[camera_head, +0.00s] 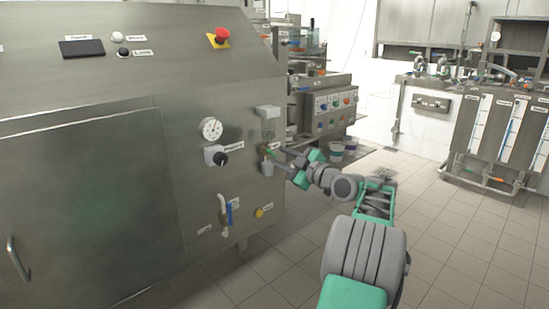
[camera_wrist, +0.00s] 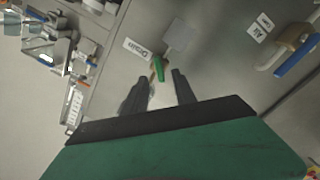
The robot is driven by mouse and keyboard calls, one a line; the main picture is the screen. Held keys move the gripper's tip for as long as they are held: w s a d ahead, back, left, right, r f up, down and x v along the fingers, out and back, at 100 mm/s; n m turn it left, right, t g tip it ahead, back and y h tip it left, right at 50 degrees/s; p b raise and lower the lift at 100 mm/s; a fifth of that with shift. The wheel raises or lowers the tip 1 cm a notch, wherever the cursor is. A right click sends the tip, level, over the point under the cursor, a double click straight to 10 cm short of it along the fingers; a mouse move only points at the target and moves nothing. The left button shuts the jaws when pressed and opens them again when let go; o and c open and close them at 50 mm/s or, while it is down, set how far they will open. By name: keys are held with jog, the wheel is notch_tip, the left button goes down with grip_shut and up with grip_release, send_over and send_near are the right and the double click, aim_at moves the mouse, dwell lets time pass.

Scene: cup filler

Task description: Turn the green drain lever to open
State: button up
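The green drain lever (camera_wrist: 158,68) shows in the wrist view beside a label reading "Drain" (camera_wrist: 137,49), just at the fingertips of my gripper (camera_wrist: 162,78). The two dark fingers are apart, one on each side of a pale part below the lever. I cannot tell whether either finger touches the lever. In the head view my gripper (camera_head: 272,158) reaches left to the right end of the steel machine front, and the lever shows only as a small green spot (camera_head: 267,150) there.
A blue-handled valve (camera_head: 229,213) labelled "Air" (camera_wrist: 259,28) sits lower left on the machine (camera_head: 120,190); it also shows in the wrist view (camera_wrist: 297,56). A gauge (camera_head: 210,128) and black knob (camera_head: 221,158) are left of my gripper. The tiled floor (camera_head: 440,240) is clear at right.

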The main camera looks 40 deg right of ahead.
aim_at(273, 153)
jog(key=w, duration=0.3)
jog(key=shift+w, duration=0.25)
jog(key=shift+c, duration=0.2)
grip_shut()
